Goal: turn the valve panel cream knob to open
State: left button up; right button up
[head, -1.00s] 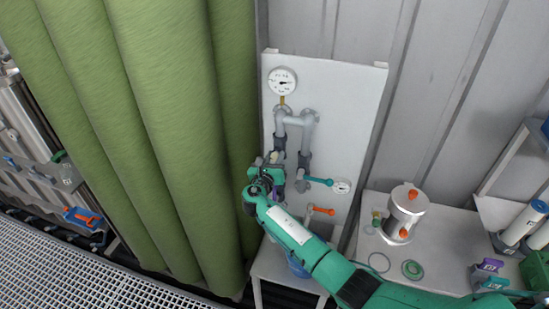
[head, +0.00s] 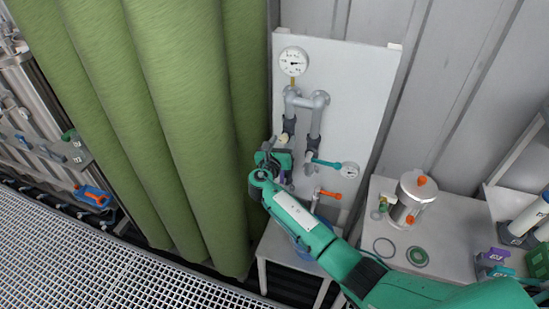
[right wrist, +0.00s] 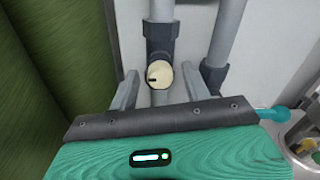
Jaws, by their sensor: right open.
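The cream knob (right wrist: 159,75) is on a dark valve body on a grey pipe, with a dark mark on its face pointing left. It shows small in the head view (head: 284,139), just above my right gripper (head: 274,157). In the right wrist view my right gripper (right wrist: 160,85) is open, one finger on each side of the knob, with visible gaps; I cannot tell how deep the fingers reach. The white valve panel (head: 352,90) stands against the wall. My left gripper is not in view.
A teal lever (head: 326,163) and an orange lever (head: 330,194) stick out right of the knob. A gauge (head: 293,62) is above. A bench (head: 385,265) with a metal canister (head: 411,198) is at right.

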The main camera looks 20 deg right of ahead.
jog(key=b+v, duration=0.4)
jog(key=v, duration=0.8)
jog(key=shift+s+a, duration=0.15)
jog(key=shift+s, duration=0.05)
jog(key=shift+f, duration=0.1)
